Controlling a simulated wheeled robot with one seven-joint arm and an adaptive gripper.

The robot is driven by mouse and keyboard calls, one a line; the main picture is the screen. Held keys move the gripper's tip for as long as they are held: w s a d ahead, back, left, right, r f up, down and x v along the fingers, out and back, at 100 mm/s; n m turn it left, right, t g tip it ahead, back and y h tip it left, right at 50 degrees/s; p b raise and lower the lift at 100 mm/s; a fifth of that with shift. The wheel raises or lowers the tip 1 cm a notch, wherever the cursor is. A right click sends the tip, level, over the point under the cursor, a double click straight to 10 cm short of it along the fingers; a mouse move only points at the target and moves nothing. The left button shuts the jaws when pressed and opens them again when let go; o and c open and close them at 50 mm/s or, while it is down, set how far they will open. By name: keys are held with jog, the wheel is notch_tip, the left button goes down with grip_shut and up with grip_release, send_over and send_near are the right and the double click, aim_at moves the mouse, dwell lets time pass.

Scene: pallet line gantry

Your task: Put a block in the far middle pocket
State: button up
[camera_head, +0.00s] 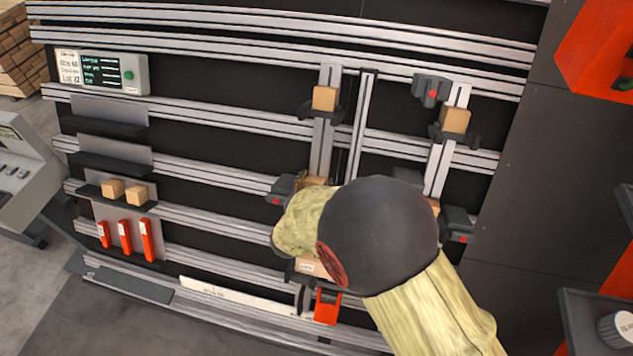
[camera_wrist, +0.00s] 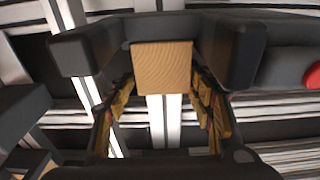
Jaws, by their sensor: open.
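In the wrist view a light wooden block (camera_wrist: 162,68) sits in a dark holder, its front face toward me. My gripper (camera_wrist: 160,95) is open, its fingers on either side below the block; I cannot tell whether they touch it. In the head view my arm hides my gripper and the middle of the gantry. Wooden blocks sit in dark pockets at the upper middle (camera_head: 324,97) and upper right (camera_head: 455,120). Another block (camera_head: 313,181) is partly hidden beside my arm. I cannot tell which pocket is the far middle one.
Two blocks, one on the left (camera_head: 112,189) and one on the right (camera_head: 136,195), stand on a small left shelf above several red handles (camera_head: 124,236). A display panel (camera_head: 101,72) is at upper left. A labelled block (camera_head: 308,267) and an orange part (camera_head: 327,306) are below my arm. Aluminium rails cross the wall.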

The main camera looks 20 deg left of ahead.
jog(key=shift+s+a+r, duration=0.1)
jog(key=shift+a+r, duration=0.05)
jog(key=shift+a, duration=0.1)
jog(key=shift+s+r, duration=0.1)
jog(key=shift+s, duration=0.2)
jog(key=v, duration=1.1)
jog(key=shift+d, duration=0.25)
